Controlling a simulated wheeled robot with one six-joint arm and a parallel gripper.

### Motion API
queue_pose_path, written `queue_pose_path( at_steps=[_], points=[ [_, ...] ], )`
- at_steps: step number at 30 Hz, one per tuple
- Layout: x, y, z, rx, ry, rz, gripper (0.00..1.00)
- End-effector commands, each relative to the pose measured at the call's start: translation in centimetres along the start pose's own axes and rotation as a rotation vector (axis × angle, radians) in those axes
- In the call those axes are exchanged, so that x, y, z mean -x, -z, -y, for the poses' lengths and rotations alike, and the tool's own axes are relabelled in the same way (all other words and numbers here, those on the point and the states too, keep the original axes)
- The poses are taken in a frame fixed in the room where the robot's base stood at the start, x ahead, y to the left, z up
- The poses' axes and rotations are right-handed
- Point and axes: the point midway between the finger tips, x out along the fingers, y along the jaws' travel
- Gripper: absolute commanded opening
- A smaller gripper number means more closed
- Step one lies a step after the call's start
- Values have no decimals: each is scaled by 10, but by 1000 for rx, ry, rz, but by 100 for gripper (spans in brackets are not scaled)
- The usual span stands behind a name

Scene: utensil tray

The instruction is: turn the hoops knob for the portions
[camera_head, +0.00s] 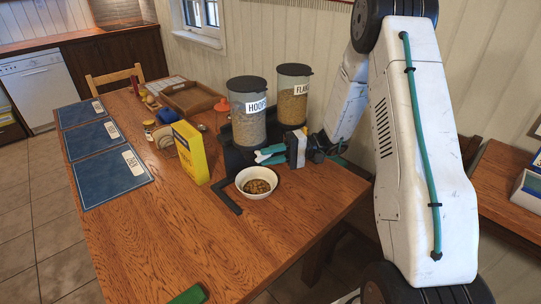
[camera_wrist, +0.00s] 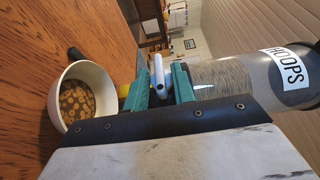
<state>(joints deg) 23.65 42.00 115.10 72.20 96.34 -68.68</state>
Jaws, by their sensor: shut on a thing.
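The hoops dispenser (camera_head: 248,126) stands on the table, a clear cylinder with a dark lid and a HOOPS label; it also shows in the wrist view (camera_wrist: 228,76), lying sideways in that picture. My gripper (camera_head: 266,154) is low in front of the dispenser. In the wrist view its teal fingers (camera_wrist: 161,84) are closed around the pale hoops knob (camera_wrist: 158,72).
The flakes dispenser (camera_head: 293,103) stands right of the hoops one. A yellow box (camera_head: 190,153) stands left of the bowl. Blue place mats (camera_head: 108,177) line the left table edge. A wooden tray (camera_head: 205,104) lies farther back. The front of the table is mostly clear.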

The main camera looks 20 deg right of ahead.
Motion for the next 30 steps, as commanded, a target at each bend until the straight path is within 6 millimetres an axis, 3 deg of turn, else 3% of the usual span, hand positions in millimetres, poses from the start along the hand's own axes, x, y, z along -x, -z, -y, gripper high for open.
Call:
queue_pose_path(
  at_steps=[15,16,25,30],
  points=[
    [0,0,0,-7,16,-2,3],
    [0,0,0,-7,16,-2,31],
    [1,0,0,-7,16,-1,32],
    [19,1,-1,-7,17,-4,32]
  ],
)
